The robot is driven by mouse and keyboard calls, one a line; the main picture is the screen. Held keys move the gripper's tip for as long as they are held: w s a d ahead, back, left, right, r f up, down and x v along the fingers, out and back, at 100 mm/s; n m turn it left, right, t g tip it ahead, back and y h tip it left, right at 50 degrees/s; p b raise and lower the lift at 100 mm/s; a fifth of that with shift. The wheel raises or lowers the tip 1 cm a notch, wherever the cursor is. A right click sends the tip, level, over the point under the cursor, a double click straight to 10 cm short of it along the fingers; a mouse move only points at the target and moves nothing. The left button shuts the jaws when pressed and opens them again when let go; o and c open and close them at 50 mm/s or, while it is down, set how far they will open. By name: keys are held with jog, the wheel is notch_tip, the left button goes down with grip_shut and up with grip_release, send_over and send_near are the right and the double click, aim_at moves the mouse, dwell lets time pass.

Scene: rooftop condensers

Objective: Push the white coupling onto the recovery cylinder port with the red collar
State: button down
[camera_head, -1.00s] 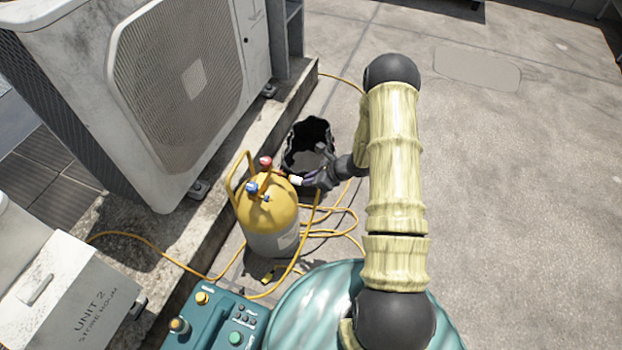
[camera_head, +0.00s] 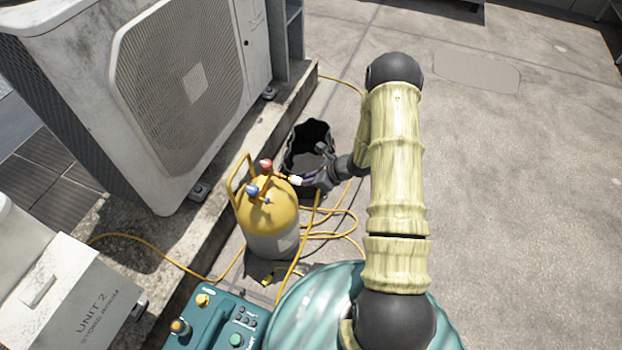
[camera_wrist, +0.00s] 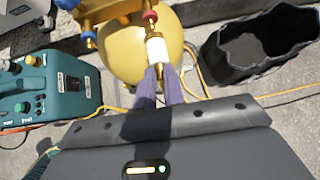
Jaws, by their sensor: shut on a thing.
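The recovery cylinder (camera_head: 268,220) is yellow over grey and stands upright on the roof floor. On its top are a red valve (camera_head: 266,165) and a blue valve (camera_head: 252,190). In the wrist view the red collar (camera_wrist: 150,17) sits just above the white coupling (camera_wrist: 157,48). The coupling is held upright in that picture, in line with the red part; whether they touch I cannot tell. My gripper (camera_wrist: 160,72) is shut on the coupling's lower end. In the head view the gripper (camera_head: 312,180) is right of the cylinder top, with the white coupling (camera_head: 296,181) pointing at it.
A black open bag (camera_head: 310,145) stands behind the gripper. Yellow hose (camera_head: 335,222) lies coiled right of the cylinder. A teal machine (camera_head: 215,318) stands in front, and the condenser unit (camera_head: 165,100) is at left. The floor at right is clear.

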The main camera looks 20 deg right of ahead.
aim_at(296, 178)
jog(key=shift+w+a+b, duration=0.3)
jog(key=shift+w+a, duration=0.1)
jog(key=shift+a, duration=0.2)
jog(key=shift+w+a+b, duration=0.25)
jog(key=shift+w+a, duration=0.1)
jog(key=shift+a, duration=0.25)
dwell(3.0)
jog(key=c, duration=1.4)
grip_release()
jog(key=shift+a, duration=0.1)
jog(key=shift+c, duration=0.2)
jog(key=s+d, duration=0.4)
jog(key=d, duration=0.2)
jog(key=shift+s+d, duration=0.15)
jog(key=shift+d, duration=0.05)
